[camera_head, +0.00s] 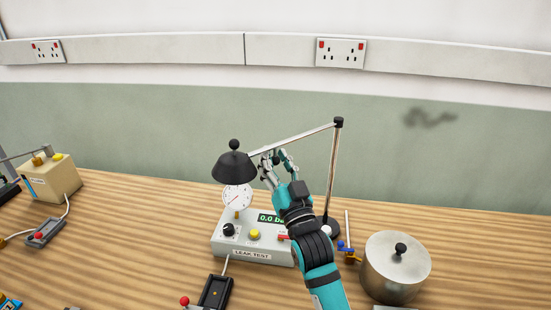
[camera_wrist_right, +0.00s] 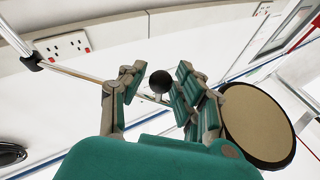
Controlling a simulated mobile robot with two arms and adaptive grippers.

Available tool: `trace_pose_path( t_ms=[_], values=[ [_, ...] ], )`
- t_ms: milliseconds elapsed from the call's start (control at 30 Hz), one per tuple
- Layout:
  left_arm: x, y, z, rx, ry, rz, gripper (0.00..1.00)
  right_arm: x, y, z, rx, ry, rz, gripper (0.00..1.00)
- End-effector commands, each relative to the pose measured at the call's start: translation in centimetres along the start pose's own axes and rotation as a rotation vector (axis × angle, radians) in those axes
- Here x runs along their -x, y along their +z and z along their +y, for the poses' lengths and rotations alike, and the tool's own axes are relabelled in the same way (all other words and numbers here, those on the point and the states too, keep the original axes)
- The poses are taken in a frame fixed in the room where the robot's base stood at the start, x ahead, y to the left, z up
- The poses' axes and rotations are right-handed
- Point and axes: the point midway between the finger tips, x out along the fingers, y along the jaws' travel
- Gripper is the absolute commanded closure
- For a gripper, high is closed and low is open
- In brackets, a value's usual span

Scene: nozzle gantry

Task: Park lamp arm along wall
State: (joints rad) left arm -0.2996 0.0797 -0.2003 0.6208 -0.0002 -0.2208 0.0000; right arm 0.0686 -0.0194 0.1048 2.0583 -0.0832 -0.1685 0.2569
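The lamp has a black cone shade (camera_head: 235,168) with a ball knob on top, and a thin lamp arm (camera_head: 310,133) running right to a joint on an upright post (camera_head: 333,180). The shade hangs over the leak test box (camera_head: 256,247), by its dial. My right gripper (camera_head: 276,160) is at the lamp arm near the shade. In the right wrist view its fingers (camera_wrist_right: 160,90) are spread, with the black knob (camera_wrist_right: 160,82) and part of the lamp arm (camera_wrist_right: 75,73) showing in the gap. The shade's pale underside (camera_wrist_right: 258,122) is right of the fingers. My left gripper is not recognisable in view.
The wall (camera_head: 130,125) with a socket strip (camera_head: 430,60) stands behind the wooden bench (camera_head: 130,215). A lidded metal pot (camera_head: 396,268) is right of the post. A beige box (camera_head: 52,178) and a grey pendant (camera_head: 45,232) are at left. A black pendant (camera_head: 215,292) lies in front.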

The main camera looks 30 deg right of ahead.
Motion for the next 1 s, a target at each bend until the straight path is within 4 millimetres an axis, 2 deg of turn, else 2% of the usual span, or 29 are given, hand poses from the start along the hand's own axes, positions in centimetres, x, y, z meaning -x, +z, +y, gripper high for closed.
trace_pose_path(
  t_ms=[100, 333, 1000],
  values=[
    [-0.02, 0.00, 0.02, 0.000, 0.000, 0.000, 1.00, 0.03, 0.01, 0.01, 0.000, 0.000, 0.000, 0.70],
    [-0.01, 0.00, 0.02, 0.000, 0.000, 0.000, 1.00, 0.05, 0.01, 0.00, 0.000, 0.000, 0.000, 1.00],
    [-0.03, 0.04, 0.02, 0.001, 0.000, 0.000, 1.00, 0.09, 0.19, -0.08, -0.003, -0.001, -0.004, 1.00]
  ],
)
